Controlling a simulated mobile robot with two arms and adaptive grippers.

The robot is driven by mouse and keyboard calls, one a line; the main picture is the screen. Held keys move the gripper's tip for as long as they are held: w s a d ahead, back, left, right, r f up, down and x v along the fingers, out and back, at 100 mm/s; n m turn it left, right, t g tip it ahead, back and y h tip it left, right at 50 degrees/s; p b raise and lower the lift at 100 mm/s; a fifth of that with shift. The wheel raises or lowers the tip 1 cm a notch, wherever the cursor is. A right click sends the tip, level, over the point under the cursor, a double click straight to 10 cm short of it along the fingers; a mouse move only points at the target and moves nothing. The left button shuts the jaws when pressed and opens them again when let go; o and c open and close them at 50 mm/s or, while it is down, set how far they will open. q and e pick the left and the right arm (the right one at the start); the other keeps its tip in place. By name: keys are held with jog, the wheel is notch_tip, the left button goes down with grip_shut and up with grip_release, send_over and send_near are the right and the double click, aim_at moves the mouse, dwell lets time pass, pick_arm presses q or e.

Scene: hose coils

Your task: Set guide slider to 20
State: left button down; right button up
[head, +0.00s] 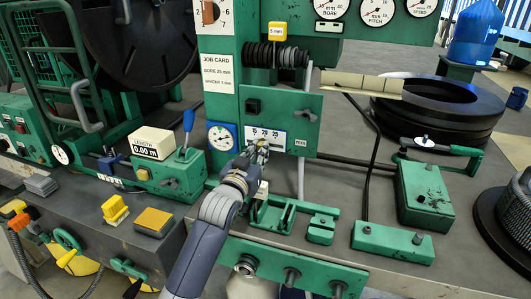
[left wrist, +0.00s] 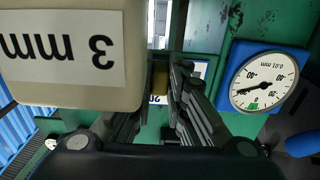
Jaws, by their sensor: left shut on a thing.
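My left gripper (head: 260,150) reaches up to the left part of this scale and covers the slider in the head view. In the left wrist view its dark fingers (left wrist: 161,95) are shut on a small brass-coloured piece, which appears to be the guide slider (left wrist: 160,80). Part of a white scale with upside-down figures (left wrist: 156,98) shows behind it. The exact setting is hidden by the fingers. My right gripper is in neither view.
A blue-rimmed dial (head: 221,136) sits just left of the gripper. A cream block marked 3 mm (left wrist: 65,50) fills the wrist view's upper left. Green holders (head: 272,214) stand below the gripper. The job card (head: 217,73) hangs above left.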

pick_arm(q)
jog(key=c, duration=1.8)
grip_release()
jog(key=shift+d, duration=0.1)
jog(key=shift+o, duration=1.1)
jog(key=shift+d, duration=0.2)
jog(key=v, duration=1.2)
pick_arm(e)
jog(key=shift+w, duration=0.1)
